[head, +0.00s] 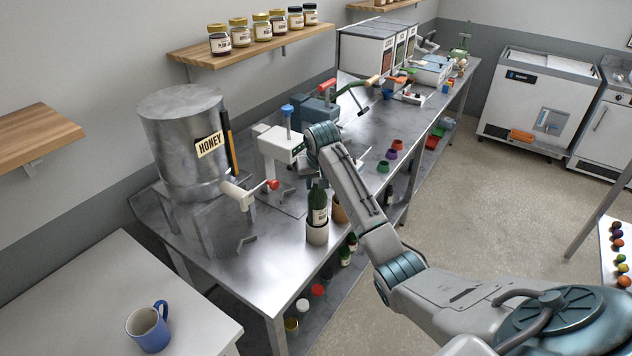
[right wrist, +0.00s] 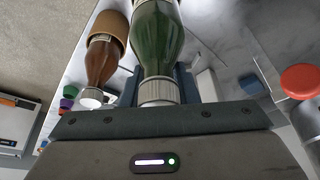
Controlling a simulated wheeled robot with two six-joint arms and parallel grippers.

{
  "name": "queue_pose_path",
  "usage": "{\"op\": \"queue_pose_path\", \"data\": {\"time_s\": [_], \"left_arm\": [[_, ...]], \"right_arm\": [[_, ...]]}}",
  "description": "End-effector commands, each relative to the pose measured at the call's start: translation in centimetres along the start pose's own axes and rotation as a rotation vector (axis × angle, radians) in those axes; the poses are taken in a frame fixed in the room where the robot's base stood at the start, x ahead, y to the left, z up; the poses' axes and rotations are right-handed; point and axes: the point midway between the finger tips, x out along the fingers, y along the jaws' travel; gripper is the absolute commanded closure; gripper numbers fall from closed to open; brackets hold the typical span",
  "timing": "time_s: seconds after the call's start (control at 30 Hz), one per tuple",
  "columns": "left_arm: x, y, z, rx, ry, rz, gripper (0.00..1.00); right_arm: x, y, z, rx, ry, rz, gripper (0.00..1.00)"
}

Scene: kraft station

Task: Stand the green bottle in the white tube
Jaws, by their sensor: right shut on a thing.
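The green bottle (head: 317,205) is upright at the front edge of the steel bench, with its lower part hidden by the white tube (head: 317,234). It appears to be inside the tube's rim; how deep I cannot tell. My right gripper (head: 318,183) is above it, shut on its capped neck. In the right wrist view the green bottle (right wrist: 157,42) runs away from the camera, its grey cap between the two fingers (right wrist: 160,90). My left gripper is not in view.
A tan tube (head: 340,212) stands close beside the white one; in the right wrist view it holds a brown bottle (right wrist: 101,62). A bottling device with a white head (head: 275,146) and a honey tank (head: 185,145) stand behind and left. Small coloured cups (head: 390,154) lie farther right.

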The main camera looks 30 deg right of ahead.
Motion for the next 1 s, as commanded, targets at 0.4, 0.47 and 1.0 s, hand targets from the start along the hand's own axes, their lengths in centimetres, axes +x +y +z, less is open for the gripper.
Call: {"op": "queue_pose_path", "data": {"time_s": [0.4,0.47,1.0], "left_arm": [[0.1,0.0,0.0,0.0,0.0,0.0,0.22],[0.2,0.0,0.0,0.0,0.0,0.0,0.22],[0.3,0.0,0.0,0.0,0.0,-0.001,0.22]], "right_arm": [[0.9,0.0,0.3,0.0,0.002,0.0,1.0],[1.0,0.0,0.3,0.0,0.002,0.0,1.0],[2.1,0.0,0.7,0.0,0.002,0.0,1.0]]}}
